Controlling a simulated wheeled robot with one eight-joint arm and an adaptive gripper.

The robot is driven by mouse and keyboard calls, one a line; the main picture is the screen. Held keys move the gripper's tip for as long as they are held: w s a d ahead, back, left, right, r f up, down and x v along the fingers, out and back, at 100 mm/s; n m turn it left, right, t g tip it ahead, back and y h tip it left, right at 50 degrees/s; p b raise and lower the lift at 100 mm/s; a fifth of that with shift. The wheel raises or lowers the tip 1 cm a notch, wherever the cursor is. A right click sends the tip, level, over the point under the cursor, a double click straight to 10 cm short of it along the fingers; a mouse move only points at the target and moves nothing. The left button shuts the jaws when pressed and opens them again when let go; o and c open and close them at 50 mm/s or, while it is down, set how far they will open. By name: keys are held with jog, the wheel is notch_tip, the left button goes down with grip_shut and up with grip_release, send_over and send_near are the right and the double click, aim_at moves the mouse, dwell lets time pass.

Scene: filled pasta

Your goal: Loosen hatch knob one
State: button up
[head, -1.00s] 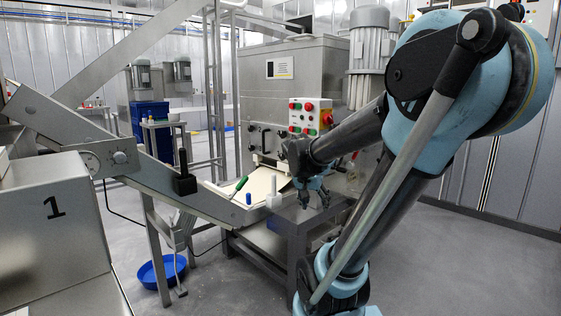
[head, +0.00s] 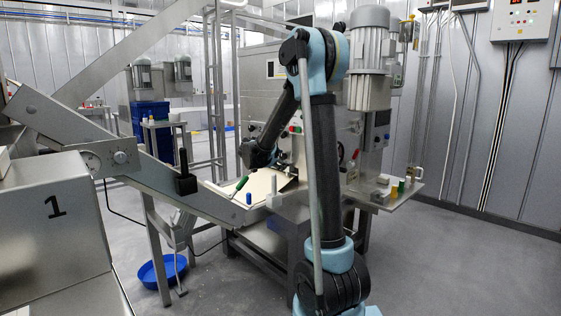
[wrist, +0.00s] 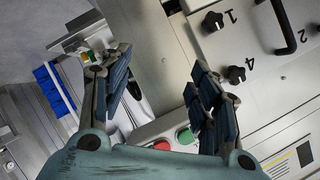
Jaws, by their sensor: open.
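Knob one is a round black knob (wrist: 212,21) beside a printed 1 on a pale steel hatch panel (wrist: 262,60) at the upper right of the wrist view. A similar knob (wrist: 236,74) sits beside a 4. A black bar handle (wrist: 281,28) is on the same panel, with a 2 printed right of it. My gripper (wrist: 160,75) is open and empty, its fingers spread wide. Knob one is beyond the right finger, apart from it in the picture. In the head view, my gripper is by the machine front, and my arm hides much of the panel.
Red (wrist: 161,145) and green (wrist: 185,136) buttons are near my right finger. A green-handled tool (head: 241,184) and a blue-topped item (head: 249,198) are by the conveyor's lower end. A side shelf (head: 403,198) holds small items. Open floor lies at the right.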

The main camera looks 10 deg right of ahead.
aim_at(282, 157)
jog(key=w+a+f+m+t, duration=0.2)
jog(key=w+a+t, duration=0.1)
jog(key=w+a, duration=0.4)
jog(key=x, duration=1.8)
jog(key=shift+d+r, duration=0.15)
jog(key=shift+d, duration=0.3)
jog(key=shift+s, duration=0.1)
jog(key=c, duration=1.1)
jog(key=shift+o, duration=0.4)
jog(key=shift+a, duration=0.15)
jog(key=shift+g, duration=0.3)
